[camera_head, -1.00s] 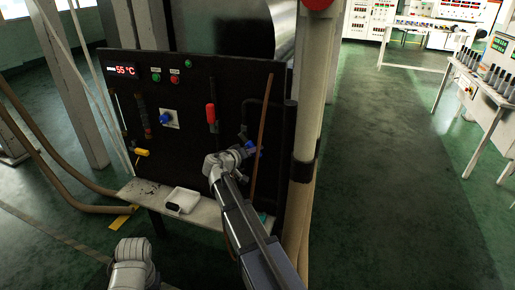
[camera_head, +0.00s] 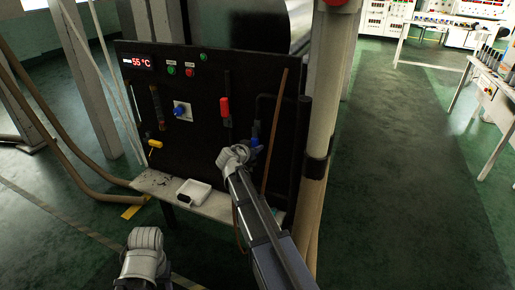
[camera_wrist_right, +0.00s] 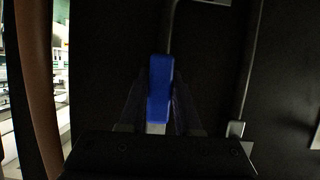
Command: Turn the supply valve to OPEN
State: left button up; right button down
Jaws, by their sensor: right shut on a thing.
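A blue valve handle (camera_head: 255,141) is at the right of the dark panel, on thin piping. My right gripper (camera_head: 251,149) is at this handle. In the right wrist view the blue handle (camera_wrist_right: 160,88) stands upright between the two dark fingers, and the right gripper (camera_wrist_right: 158,112) is shut on it. No OPEN mark is readable, so the valve's position cannot be told. My left arm shows only as a pale link at the bottom left of the head view; its gripper is out of view.
The panel (camera_head: 205,140) also carries a red handle (camera_head: 225,107), a blue knob on a pale plate (camera_head: 181,111), a yellow handle (camera_head: 155,143) and a 55 °C display (camera_head: 138,63). A white tray (camera_head: 194,193) sits on the ledge below. A thick pipe (camera_head: 317,130) stands close at right.

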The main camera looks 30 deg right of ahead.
jog(key=shift+w+a, duration=0.1)
dwell(0.5)
jog(key=c, duration=0.6)
grip_release()
jog(key=p+v, duration=0.3)
jog(key=v, duration=0.5)
jog(key=shift+f, duration=0.15)
